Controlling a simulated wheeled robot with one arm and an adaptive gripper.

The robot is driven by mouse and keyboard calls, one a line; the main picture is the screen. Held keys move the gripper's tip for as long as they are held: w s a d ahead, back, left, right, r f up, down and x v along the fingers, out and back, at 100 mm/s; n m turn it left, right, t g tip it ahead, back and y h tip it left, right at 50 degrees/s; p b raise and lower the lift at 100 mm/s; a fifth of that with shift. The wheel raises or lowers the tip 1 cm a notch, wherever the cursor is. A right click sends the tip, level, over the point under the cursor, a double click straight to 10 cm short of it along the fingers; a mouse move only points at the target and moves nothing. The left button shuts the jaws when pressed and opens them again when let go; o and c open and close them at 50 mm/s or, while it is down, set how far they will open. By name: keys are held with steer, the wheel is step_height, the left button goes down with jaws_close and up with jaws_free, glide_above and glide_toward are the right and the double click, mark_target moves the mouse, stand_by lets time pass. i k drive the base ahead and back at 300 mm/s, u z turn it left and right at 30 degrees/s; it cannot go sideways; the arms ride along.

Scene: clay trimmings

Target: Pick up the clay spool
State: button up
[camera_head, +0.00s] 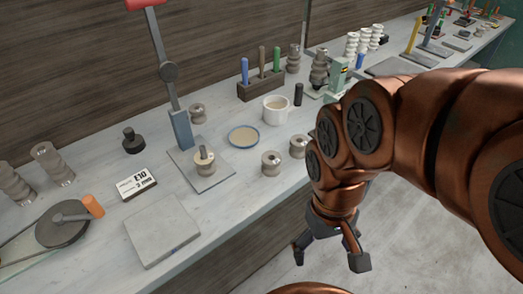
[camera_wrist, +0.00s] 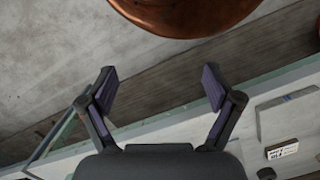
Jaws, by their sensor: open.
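Several short spool-shaped pieces stand on the bench in the head view. A grey spool (camera_head: 271,163) stands near the front edge, with another grey spool (camera_head: 298,146) just behind it to the right. A third grey spool (camera_head: 197,113) stands farther back, beside the lever post. A tan spool (camera_head: 203,162) sits on the square plate below the lever. I cannot tell which one is the clay spool. My gripper (camera_head: 331,256) hangs open and empty in front of the bench, over the floor. Its spread fingers also show in the wrist view (camera_wrist: 160,86), with no spool between them.
A lever press (camera_head: 180,128), a white cup (camera_head: 277,108), a blue-rimmed dish (camera_head: 243,136) and a tool block (camera_head: 261,87) stand around the spools. A label card (camera_head: 136,184) and a bare grey slab (camera_head: 162,230) lie to the left. The bench's front edge is near my gripper.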

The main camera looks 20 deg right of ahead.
mark_target(271, 164)
steer(key=k, duration=1.25)
steer(key=u, duration=1.1)
steer(key=i, duration=1.65)
steer(key=z, duration=0.85)
